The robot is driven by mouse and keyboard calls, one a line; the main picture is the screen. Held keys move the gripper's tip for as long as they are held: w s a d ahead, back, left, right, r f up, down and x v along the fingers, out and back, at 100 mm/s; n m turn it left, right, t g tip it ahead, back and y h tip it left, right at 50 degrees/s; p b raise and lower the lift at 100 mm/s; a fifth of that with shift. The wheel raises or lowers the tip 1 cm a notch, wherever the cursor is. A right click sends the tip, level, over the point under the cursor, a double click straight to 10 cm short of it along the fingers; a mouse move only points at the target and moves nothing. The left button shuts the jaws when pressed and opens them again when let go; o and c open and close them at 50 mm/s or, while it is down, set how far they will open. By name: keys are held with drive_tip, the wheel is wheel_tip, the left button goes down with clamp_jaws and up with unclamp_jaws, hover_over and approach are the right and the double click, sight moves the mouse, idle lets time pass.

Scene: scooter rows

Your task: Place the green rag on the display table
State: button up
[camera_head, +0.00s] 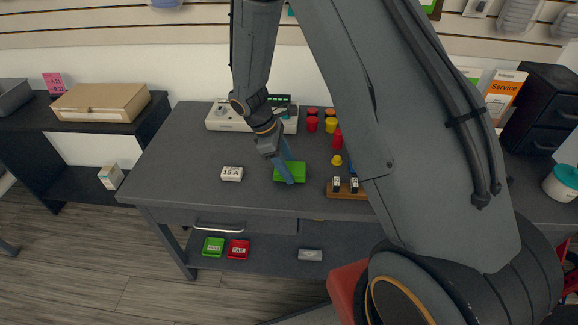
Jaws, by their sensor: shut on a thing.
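The green rag (297,171) is a flat green rectangle at the middle of the dark grey table (175,165). I cannot tell for certain whether this table is the display table. My gripper (289,173) points down with its blue fingers at the rag, shut on it. The fingers cover part of the rag. The rag lies on or just above the tabletop; I cannot tell which from this view.
A white block marked 15 A (232,174) lies left of the rag. A wooden holder (345,193) is to the right. Red and yellow pieces (331,126) stand behind. A beige device (224,118) sits at the back. The table's left end is clear.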

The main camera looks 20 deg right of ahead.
drive_tip(key=shift+f, duration=0.25)
drive_tip(key=shift+f, duration=0.1)
drive_tip(key=o, duration=1)
drive_tip(key=shift+o, duration=0.2)
drive_tip(key=b+v, duration=0.2)
drive_tip(key=v, duration=0.9)
drive_tip(key=s+d+r+m+t+y, duration=0.1)
drive_tip(key=s+d+r+m+y, duration=0.1)
drive_tip(key=s+m, duration=0.4)
drive_tip(key=s+d+r+m+t+y, duration=0.1)
drive_tip(key=s+d+r+m+y, duration=0.1)
drive_tip(key=s+m, duration=0.5)
drive_tip(key=s+r, duration=0.1)
drive_tip(key=s, duration=0.5)
drive_tip(key=shift+m, duration=0.3)
drive_tip(key=shift+r, duration=0.1)
